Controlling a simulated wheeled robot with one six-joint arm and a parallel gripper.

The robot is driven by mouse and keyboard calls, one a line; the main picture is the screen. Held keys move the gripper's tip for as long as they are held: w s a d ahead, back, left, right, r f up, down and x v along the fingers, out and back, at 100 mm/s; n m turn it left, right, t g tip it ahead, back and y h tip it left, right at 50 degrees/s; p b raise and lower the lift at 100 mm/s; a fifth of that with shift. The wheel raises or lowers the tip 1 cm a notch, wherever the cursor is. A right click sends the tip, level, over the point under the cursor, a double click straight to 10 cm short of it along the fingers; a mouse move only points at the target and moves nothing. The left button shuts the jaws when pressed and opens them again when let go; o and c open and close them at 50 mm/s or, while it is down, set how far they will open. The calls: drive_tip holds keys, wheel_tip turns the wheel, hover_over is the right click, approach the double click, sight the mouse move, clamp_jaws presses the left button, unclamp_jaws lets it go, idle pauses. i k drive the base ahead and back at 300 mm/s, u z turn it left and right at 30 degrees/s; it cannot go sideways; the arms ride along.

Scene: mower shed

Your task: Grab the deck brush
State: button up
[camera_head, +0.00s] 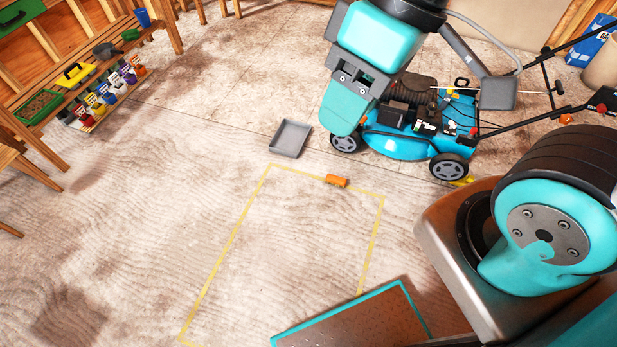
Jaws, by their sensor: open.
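No deck brush can be made out for certain. A small orange block-like item (336,181) lies on the floor at the far yellow tape line; I cannot tell whether it has bristles. My gripper (344,126) hangs at upper middle, in front of the mower and above the floor. It is seen from behind, with its teal finger pointing down. It is open, and nothing shows in it. The orange item lies apart from it, lower in the picture. My arm hides part of the mower and the floor behind it.
A teal mower (400,146) stands behind my gripper. A grey tray (290,138) lies left of it. A wooden bench (152,40) at upper left holds several small items. A teal-edged brown panel (350,325) is at bottom. The floor inside the yellow tape is mostly clear.

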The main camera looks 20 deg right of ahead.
sight(334, 180)
drive_tip(key=u, duration=0.05)
drive_tip(key=i, duration=0.85)
drive_tip(key=z, duration=0.7)
drive_tip(key=i, duration=0.6)
drive_tip(key=z, duration=0.7)
